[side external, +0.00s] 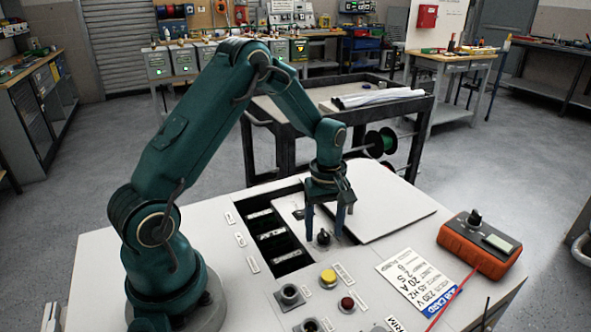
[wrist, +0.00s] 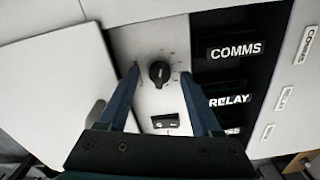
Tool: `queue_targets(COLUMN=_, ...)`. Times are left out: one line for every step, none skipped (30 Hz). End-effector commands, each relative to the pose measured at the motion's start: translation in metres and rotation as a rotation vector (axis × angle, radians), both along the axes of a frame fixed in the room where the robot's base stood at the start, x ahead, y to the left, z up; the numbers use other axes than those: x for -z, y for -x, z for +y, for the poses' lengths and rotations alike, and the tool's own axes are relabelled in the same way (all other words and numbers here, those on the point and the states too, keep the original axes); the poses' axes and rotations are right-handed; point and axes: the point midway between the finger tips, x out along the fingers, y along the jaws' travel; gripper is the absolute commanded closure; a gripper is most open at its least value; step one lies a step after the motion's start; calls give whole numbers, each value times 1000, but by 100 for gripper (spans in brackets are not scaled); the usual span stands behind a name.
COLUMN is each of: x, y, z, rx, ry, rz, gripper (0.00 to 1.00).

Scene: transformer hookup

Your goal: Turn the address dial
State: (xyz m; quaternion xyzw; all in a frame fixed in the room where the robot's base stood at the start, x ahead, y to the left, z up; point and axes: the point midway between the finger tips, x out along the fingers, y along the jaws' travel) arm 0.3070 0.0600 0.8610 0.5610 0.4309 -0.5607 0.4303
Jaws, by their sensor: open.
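The address dial (wrist: 160,72) is a black round knob with tick marks around it on a light panel. In the side external view the dial (side external: 323,237) sits below my gripper. My gripper (side external: 325,232) points down with its two fingers apart, one on each side of the dial. In the wrist view the fingers of my gripper (wrist: 158,72) also stand either side of the knob, with gaps between. Whether the fingertips reach down to the knob's height I cannot tell. A small dark display window (wrist: 165,121) sits on the panel near the dial.
A dark recess (side external: 273,233) with labelled COMMS and RELAY modules lies beside the dial. A flat white cover (side external: 385,200) lies on the other side. A yellow button (side external: 328,277), a red button (side external: 347,303) and an orange meter (side external: 478,245) are on the bench.

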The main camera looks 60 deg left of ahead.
Motion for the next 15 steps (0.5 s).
queue_targets(x=0, y=0, z=0, rx=0, ry=0, rz=0, gripper=38)
queue_targets(x=0, y=0, z=0, rx=0, ry=0, rz=0, gripper=50)
queue_targets(x=0, y=0, z=0, rx=0, ry=0, rz=0, gripper=65)
queue_targets(x=0, y=0, z=0, rx=0, ry=0, rz=0, gripper=76)
queue_targets(x=0, y=0, z=0, rx=0, ry=0, rz=0, gripper=88)
queue_targets(x=0, y=0, z=0, rx=0, ry=0, rz=0, gripper=100)
queue_targets(x=0, y=0, z=0, rx=0, ry=0, rz=0, gripper=100)
queue_targets(x=0, y=0, z=0, rx=0, ry=0, rz=0, gripper=100)
queue_targets(x=0, y=0, z=0, rx=0, ry=0, rz=0, gripper=100)
queue_targets(x=-1, y=0, z=0, rx=1, ry=0, rz=0, gripper=100)
queue_targets(x=-1, y=0, z=0, rx=2, ry=0, rz=0, gripper=100)
queue_targets(x=-1, y=0, z=0, rx=5, ry=0, rz=0, gripper=100)
queue_targets(x=-1, y=0, z=0, rx=8, ry=0, rz=0, gripper=100)
queue_targets(x=-1, y=0, z=0, rx=13, ry=0, rz=0, gripper=100)
queue_targets(x=-1, y=0, z=0, rx=22, ry=0, rz=1, gripper=100)
